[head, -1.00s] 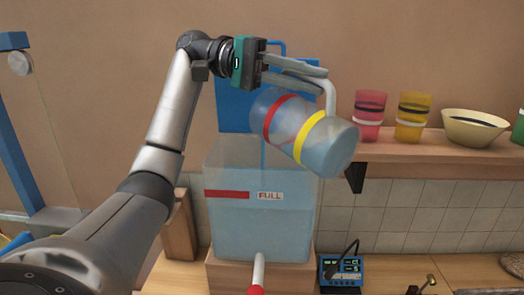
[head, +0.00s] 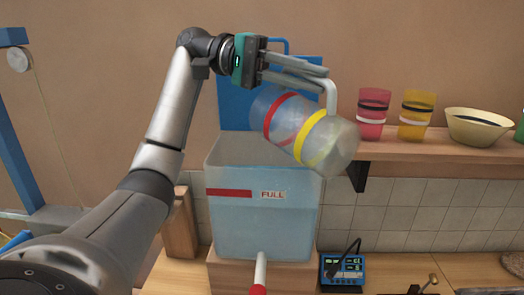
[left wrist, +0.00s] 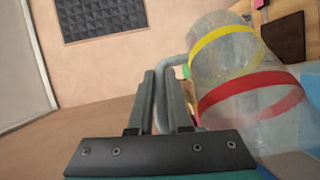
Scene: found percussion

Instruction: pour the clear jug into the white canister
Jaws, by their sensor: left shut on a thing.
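The clear jug (head: 285,125), with a red band and a yellow band, hangs tilted in the head view. Its red-banded end is over the white canister (head: 230,235), a translucent tank with a red mark and a FULL label. My left gripper (head: 326,79) is shut on the jug's handle, above and right of the canister. In the left wrist view the jug (left wrist: 240,75) is right of the gripper fingers (left wrist: 160,85). No stream shows now, and the jug looks nearly empty. Pale bluish liquid shows in the canister; its exact level is unclear. My right gripper is out of view.
A shelf (head: 440,160) at the right carries a red cup (head: 373,115), a yellow cup (head: 415,118) and a cream bowl (head: 478,128). A blue panel (head: 238,100) stands behind the canister. A small blue meter (head: 342,272) sits on the counter below.

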